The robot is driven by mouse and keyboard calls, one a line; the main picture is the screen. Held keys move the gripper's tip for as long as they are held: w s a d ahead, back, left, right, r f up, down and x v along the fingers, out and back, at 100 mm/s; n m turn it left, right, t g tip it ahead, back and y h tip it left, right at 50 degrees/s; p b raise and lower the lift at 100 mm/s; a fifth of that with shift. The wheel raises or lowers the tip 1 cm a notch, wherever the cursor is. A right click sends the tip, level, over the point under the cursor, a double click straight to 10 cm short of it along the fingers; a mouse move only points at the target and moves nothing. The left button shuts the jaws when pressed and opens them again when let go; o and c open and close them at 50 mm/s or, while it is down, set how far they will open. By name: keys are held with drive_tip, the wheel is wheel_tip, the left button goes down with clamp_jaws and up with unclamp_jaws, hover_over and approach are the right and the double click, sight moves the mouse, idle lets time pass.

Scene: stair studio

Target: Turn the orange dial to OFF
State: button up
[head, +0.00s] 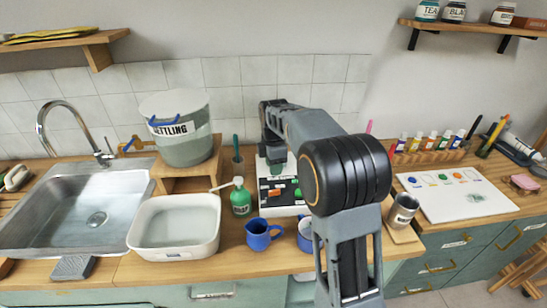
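A white box with a black face, the control panel (264,198), stands on the counter in the middle of the head view. A small orange part (274,193) shows on its face and looks like the dial; its pointer and any OFF mark are too small to read. A green part shows to its right. My arm hides the panel's right side.
A green pump bottle (240,197) and a blue mug (262,235) stand close to the panel, left and in front. A second blue mug (305,236) is partly behind my arm. A white basin (175,250) lies left; a metal cup (402,211) stands right.

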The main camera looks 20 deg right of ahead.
drive_tip(key=shift+r, duration=1.8)
drive_tip(key=s+a+f+m+t, duration=0.2)
drive_tip(key=s+m+t, duration=0.2)
drive_tip(key=s+m, duration=1.4)
drive_tip(key=shift+s, duration=2.5)
